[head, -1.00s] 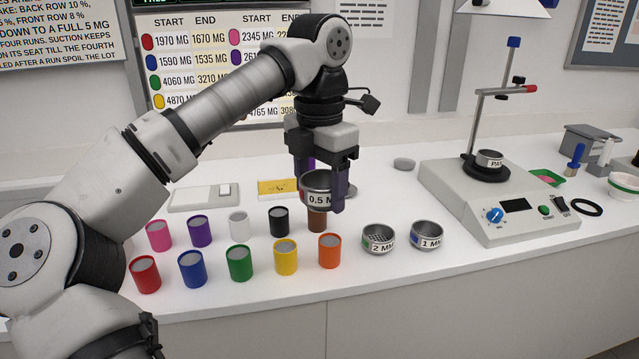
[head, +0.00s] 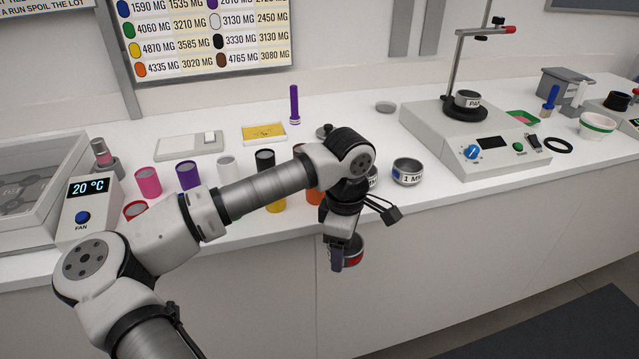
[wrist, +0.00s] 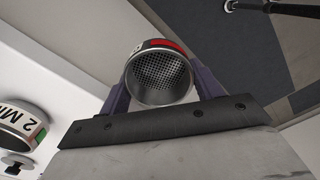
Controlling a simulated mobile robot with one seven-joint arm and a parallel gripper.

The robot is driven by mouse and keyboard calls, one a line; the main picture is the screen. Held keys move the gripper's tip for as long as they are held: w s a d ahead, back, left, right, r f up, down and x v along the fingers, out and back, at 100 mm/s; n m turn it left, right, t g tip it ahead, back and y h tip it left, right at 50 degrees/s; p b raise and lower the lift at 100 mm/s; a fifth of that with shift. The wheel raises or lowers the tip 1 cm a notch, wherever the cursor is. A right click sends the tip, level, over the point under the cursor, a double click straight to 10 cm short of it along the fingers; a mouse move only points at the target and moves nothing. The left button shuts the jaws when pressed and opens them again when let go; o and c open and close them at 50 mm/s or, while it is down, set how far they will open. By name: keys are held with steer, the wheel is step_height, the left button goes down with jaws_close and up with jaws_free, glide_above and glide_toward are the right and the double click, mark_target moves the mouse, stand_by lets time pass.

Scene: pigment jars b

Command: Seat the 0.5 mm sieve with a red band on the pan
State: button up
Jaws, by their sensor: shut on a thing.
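My gripper (head: 345,254) is shut on the red-banded sieve (head: 353,250), a small steel ring with a mesh floor. It hangs in front of the bench's front edge, below the height of the top. In the wrist view the sieve (wrist: 162,75) sits between the two purple fingers, its mesh empty and its red band (wrist: 165,45) at the far rim. The pan (head: 467,99), a small metal cup labelled PAN, sits on the black ring of the white shaker (head: 470,135) at the back right.
The 1 mm sieve (head: 408,172) stands near the front edge; the 2 mm sieve (wrist: 18,125) shows in the wrist view. Several coloured jars, such as the pink one (head: 148,182), stand at left. A metal stand (head: 460,60) rises behind the pan. A black ring (head: 558,146) lies right of the shaker.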

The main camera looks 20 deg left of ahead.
steer(key=d+f+m, duration=0.3)
steer(key=f+m, duration=0.3)
steer(key=f, duration=0.5)
steer(key=w+d+f+m, duration=0.1)
steer(key=d+f+m, duration=0.3)
steer(key=f, duration=0.7)
steer(key=d+f+m, duration=0.4)
steer(key=f+m, duration=0.4)
steer(key=f, duration=0.4)
steer(key=shift+w+d, duration=0.15)
steer(key=shift+d, duration=0.1)
steer(key=shift+w+a+r, duration=0.1)
steer(key=shift+w, duration=0.1)
